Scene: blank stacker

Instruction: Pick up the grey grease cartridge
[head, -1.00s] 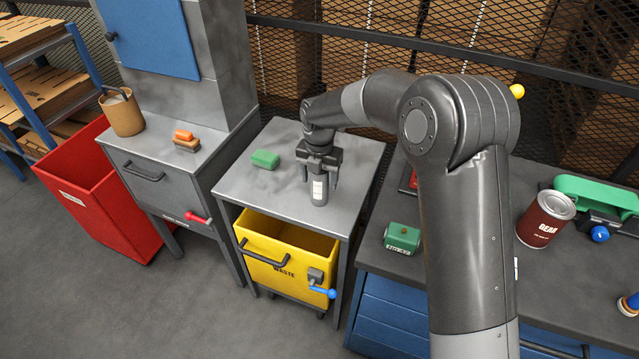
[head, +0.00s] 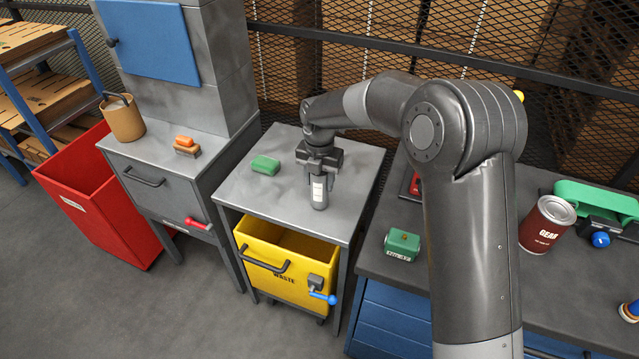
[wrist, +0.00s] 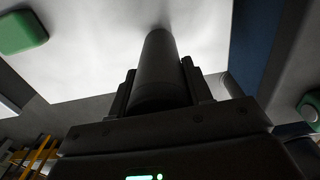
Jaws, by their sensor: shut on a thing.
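The grey grease cartridge (head: 319,193) is a small upright cylinder with a white label, at the right part of the small grey table (head: 290,210). My gripper (head: 319,172) points down over it, with its fingers on either side of the cartridge's upper part. In the wrist view the cartridge (wrist: 158,75) sits between the two fingers (wrist: 160,90), which are shut on it. Whether its base touches the tabletop is hard to tell.
A green block (head: 265,165) lies on the same table, left of the cartridge. A yellow waste bin (head: 275,276) is below. The workbench at right holds a green box (head: 402,244) and a dark red can (head: 547,224). A red bin (head: 110,200) stands at left.

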